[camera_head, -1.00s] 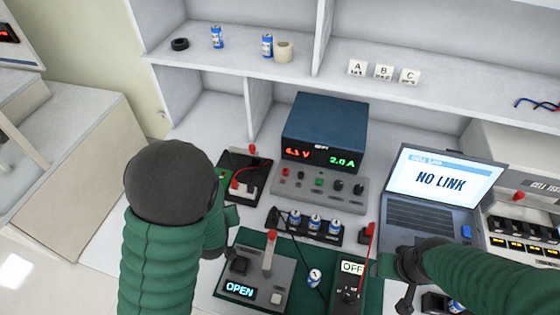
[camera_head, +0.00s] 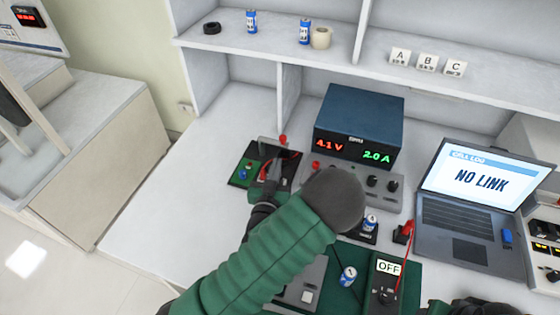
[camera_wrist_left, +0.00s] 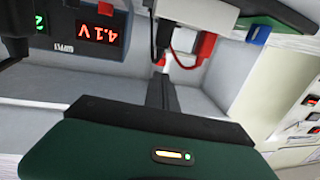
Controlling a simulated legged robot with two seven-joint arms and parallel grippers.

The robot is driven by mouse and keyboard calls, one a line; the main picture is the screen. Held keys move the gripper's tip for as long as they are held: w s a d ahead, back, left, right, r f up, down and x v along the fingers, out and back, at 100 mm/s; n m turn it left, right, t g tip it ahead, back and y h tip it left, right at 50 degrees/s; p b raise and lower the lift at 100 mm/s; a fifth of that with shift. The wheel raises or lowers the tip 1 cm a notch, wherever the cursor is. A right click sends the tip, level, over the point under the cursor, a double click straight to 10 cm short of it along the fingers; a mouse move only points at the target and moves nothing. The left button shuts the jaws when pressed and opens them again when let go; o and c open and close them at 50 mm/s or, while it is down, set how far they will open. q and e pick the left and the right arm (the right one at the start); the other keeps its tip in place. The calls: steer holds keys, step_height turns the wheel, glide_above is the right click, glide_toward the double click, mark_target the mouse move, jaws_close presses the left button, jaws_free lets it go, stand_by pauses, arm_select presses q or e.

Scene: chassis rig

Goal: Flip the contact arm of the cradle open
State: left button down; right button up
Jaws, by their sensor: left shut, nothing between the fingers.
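The cradle (camera_head: 240,178) is a small dark and green unit at the left of the bench, with a red-tipped arm (camera_head: 282,141) standing up at its back and a red wire. My left gripper (camera_head: 276,170) is shut and empty, reaching over the cradle's front. In the left wrist view its dark fingers (camera_wrist_left: 160,88) point towards red and black parts of the cradle (camera_wrist_left: 203,46); whether they touch is unclear. Only a dark part of my right gripper (camera_head: 482,307) shows at the bottom right edge; its fingertips are not clear.
The power supply (camera_head: 358,125) reads 4.1 V and 2.0 A. My left forearm hides much of the green mat and the lever unit (camera_head: 306,280). A laptop (camera_head: 470,195) showing NO LINK and an OFF meter (camera_head: 386,285) stand right. Bare bench (camera_head: 170,215) lies left of the cradle.

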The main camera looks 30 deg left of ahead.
mark_target(282, 141)
arm_select(q)
steer(key=x, duration=0.6)
steer(key=shift+w+a+f, duration=0.1)
steer(key=shift+w+a, duration=0.2)
arm_select(e)
steer(key=shift+a, duration=0.2)
arm_select(q)
steer(key=shift+w+a, duration=0.1)
steer(key=shift+w, duration=0.55)
arm_select(e)
steer(key=shift+d, duration=0.2)
arm_select(q)
steer(key=shift+a, duration=0.1)
arm_select(e)
steer(key=shift+a, duration=0.1)
